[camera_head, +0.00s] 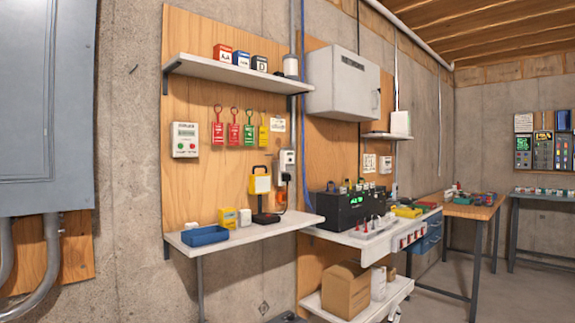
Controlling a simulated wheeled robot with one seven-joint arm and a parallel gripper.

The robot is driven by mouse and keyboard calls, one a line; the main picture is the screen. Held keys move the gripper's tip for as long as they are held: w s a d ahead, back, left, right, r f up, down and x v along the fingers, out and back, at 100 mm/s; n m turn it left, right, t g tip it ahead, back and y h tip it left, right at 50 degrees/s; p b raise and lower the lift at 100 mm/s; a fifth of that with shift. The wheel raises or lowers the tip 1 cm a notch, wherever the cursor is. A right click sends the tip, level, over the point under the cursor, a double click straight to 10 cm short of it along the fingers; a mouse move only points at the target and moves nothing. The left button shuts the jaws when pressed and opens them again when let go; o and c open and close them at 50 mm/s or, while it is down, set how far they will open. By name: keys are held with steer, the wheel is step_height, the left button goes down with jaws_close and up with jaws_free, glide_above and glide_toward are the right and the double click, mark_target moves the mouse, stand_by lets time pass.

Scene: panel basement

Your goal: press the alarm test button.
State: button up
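A white wall box (185,140) hangs on the left plywood board, below the upper shelf. It has a small grey display (186,130) at the top, and a green button (180,147) and a red button (192,147) below. Its printed lettering is too small to read surely, so I cannot tell which button is the alarm test button. Nothing covers the front of the box. My gripper is not in view.
Red, green and yellow tags (234,130) hang right of the box. The upper shelf (230,74) juts out above; the lower shelf (240,233) holds a blue bin (205,236) and a yellow lamp (260,182). A grey electrical cabinet (45,110) stands left. Bare concrete separates them.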

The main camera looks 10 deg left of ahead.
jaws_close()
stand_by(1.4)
